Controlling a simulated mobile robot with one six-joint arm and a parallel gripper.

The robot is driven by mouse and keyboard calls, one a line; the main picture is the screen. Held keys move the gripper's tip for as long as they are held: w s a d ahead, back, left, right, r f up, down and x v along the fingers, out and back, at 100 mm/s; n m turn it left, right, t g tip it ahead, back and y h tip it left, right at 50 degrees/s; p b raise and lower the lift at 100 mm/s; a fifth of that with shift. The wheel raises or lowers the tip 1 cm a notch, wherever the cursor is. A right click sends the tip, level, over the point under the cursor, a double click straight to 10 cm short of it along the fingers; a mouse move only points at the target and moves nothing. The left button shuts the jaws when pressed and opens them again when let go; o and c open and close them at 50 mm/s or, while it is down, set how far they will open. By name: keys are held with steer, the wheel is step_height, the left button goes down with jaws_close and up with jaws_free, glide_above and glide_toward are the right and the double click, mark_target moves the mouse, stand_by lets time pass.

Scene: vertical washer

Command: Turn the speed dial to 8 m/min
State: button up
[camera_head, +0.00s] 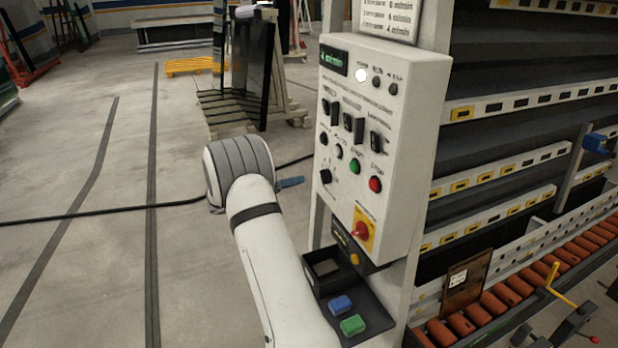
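The white control panel (375,140) stands upright right of centre. Its small display (334,59) shows green characters that look like a 4 and a unit, but are too blurred to be sure. Several black knobs sit on the panel, including a lower-left one (325,177); I cannot tell from the blurred labels which is the speed dial. My white arm rises from the bottom centre to a grey-banded joint left of the panel, apart from it in the picture. My gripper is not visible.
A green button (355,166), a red button (375,184) and a red switch on yellow (362,231) are on the panel. A black tray (372,313) below holds blue and green blocks. Orange rollers (550,275) run at right. Open floor lies left, crossed by a cable.

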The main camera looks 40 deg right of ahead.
mark_target(325, 177)
steer(key=p+x, duration=0.1)
steer(key=x, duration=0.5)
steer(key=shift+s+d+p, duration=0.2)
steer(key=shift+d+p, duration=0.05)
steer(key=shift+p, duration=0.15)
